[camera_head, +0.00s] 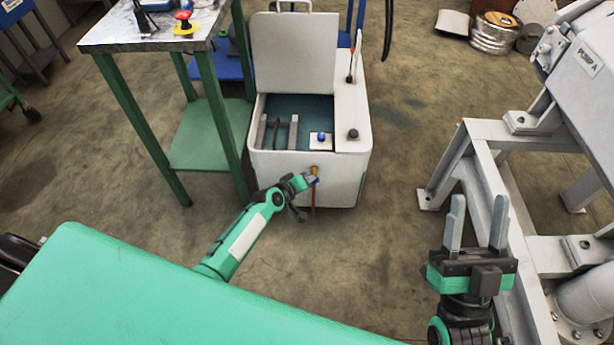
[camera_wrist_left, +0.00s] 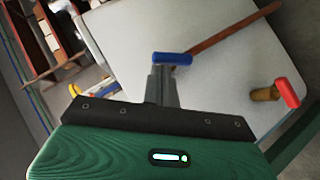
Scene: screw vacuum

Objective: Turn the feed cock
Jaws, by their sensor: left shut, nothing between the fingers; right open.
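On the front of a white open-lidded tank (camera_head: 265,172) are small fittings. In the left wrist view, a blue handle (camera_wrist_left: 172,58) sits at the end of a copper-coloured pipe (camera_wrist_left: 235,33). A brass fitting with a red handle (camera_wrist_left: 287,93) sticks out at the right. I cannot tell which is the feed cock. My left gripper (camera_head: 308,179) is shut and empty at the tank front. Its fingers (camera_wrist_left: 163,83) reach up to the blue handle; whether they touch it is unclear. My right gripper (camera_head: 478,205) is open and empty, apart from the tank.
A green-legged table (camera_head: 120,40) stands left of the tank. A grey steel frame marked PUMP A (camera_head: 590,60) stands at the right, close to my right gripper. Open floor (camera_head: 410,150) lies between tank and frame.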

